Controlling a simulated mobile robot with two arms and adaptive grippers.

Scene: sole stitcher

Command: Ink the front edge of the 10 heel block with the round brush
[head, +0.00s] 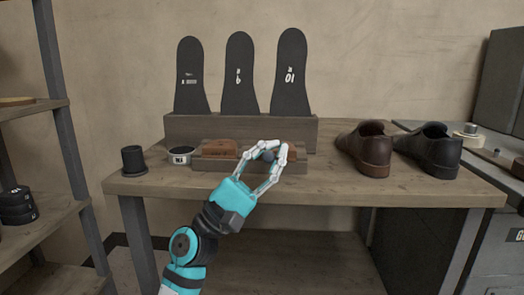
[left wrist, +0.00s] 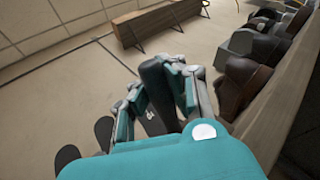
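The 10 heel block is most likely the brown block (head: 291,153) at the right of the low wooden tray (head: 212,165), partly hidden behind my left gripper (head: 279,146). No number on it can be read. A small dark round thing (head: 268,155), possibly part of the round brush, shows between the gripper's fingers. I cannot tell whether it is gripped. The left wrist view shows the fingers (left wrist: 168,80) in front of a dark sole shape (left wrist: 155,95). A small pot marked INK (head: 181,155) stands left of the tray. My right gripper is not in view.
Another brown block (head: 220,148) sits on the tray's left. A dark cup (head: 133,160) stands at far left. Numbered sole shapes (head: 239,75) stand in a rack (head: 180,128) behind. A brown shoe (head: 366,150) and a black shoe (head: 431,150) stand right. The bench's front edge (head: 330,197) is clear.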

